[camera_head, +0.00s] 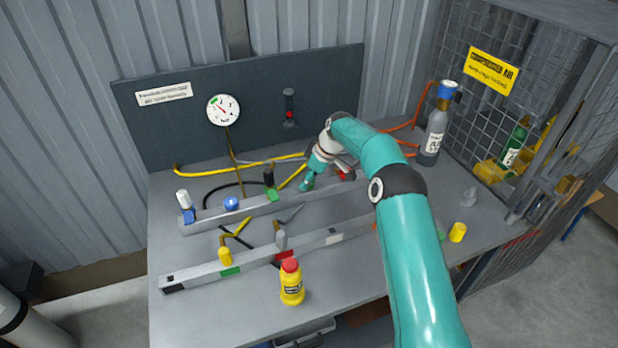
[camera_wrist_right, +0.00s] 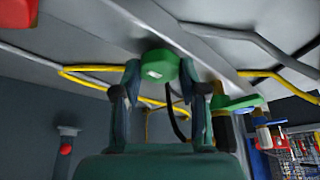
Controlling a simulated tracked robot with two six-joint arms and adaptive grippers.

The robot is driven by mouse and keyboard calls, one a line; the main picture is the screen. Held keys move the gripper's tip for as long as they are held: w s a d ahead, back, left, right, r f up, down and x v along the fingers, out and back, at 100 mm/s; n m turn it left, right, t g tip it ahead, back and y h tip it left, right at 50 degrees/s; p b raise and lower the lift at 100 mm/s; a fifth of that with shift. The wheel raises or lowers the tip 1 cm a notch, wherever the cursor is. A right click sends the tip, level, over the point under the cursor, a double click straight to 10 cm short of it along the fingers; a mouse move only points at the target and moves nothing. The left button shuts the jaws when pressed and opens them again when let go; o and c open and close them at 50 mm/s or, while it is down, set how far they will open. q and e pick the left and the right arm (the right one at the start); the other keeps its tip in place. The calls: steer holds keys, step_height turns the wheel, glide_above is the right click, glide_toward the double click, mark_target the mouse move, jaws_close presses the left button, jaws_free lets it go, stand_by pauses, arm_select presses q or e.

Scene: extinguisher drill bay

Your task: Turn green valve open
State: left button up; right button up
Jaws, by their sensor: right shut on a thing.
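The green valve handle (camera_wrist_right: 160,65) shows in the right wrist view, between the two fingers of my right gripper (camera_wrist_right: 159,82), which is shut on it. In the head view my right gripper (camera_head: 309,182) reaches down to the back rail (camera_head: 240,213), and it and its arm hide most of the valve there. How far the handle is turned cannot be told. A second green piece (camera_head: 272,195), below a black knob, sits on the rail to the left of the gripper. My left gripper is not in view.
A pressure gauge (camera_head: 223,109) is on the dark back panel. A front rail (camera_head: 200,277) carries more valves. A yellow bottle (camera_head: 291,282) stands near the front edge. A grey cylinder (camera_head: 434,135) stands by the mesh cage at right. Yellow hoses (camera_head: 215,170) run behind the rail.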

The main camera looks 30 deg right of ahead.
steer(key=shift+n, duration=0.4)
steer(key=o, duration=1.1)
steer(key=shift+o, duration=0.2)
steer(key=shift+r, duration=0.1)
steer(key=v, duration=1.1)
steer(key=shift+d+r, duration=0.2)
steer(key=shift+r, duration=0.1)
steer(key=shift+s, duration=0.1)
